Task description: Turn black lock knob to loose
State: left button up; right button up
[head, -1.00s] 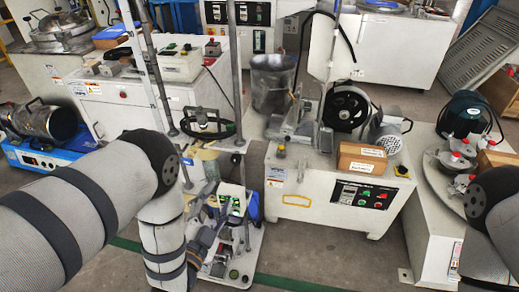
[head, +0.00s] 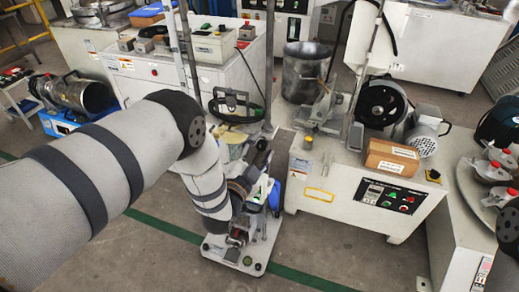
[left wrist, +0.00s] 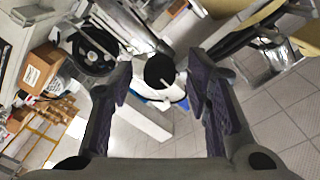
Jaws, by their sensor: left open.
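A round black knob (left wrist: 160,70) with a pale line across it shows in the left wrist view, ahead of and between my open left fingers (left wrist: 158,84). The dark fingers stand apart on either side of it in the picture; I cannot tell how far beyond the tips it lies. In the head view my left gripper (head: 258,172) is at the small white test stand (head: 228,249), angled up and away from the wrist. The gripper and arm cover much of the stand there, and I cannot make out the knob in that view. My right gripper is not in view.
A white machine (head: 345,203) with a cardboard box (head: 391,157) and a black wheel (head: 381,103) stands right of the stand. A dark metal bucket (head: 305,72) is behind. Upright poles rise near my arm. Floor in front is clear.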

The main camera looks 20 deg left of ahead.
pick_arm(q)
grip_shut()
jog(key=shift+n, duration=0.3)
jog(key=n, duration=0.3)
jog(key=shift+n, duration=0.4)
jog(key=n, duration=0.4)
jog(key=shift+a, duration=0.1)
jog(key=n, duration=0.5)
jog(key=shift+f+y, duration=0.1)
jog(key=shift+y, duration=0.2)
jog(key=shift+n+t, duration=0.3)
jog(key=shift+n, duration=2.2)
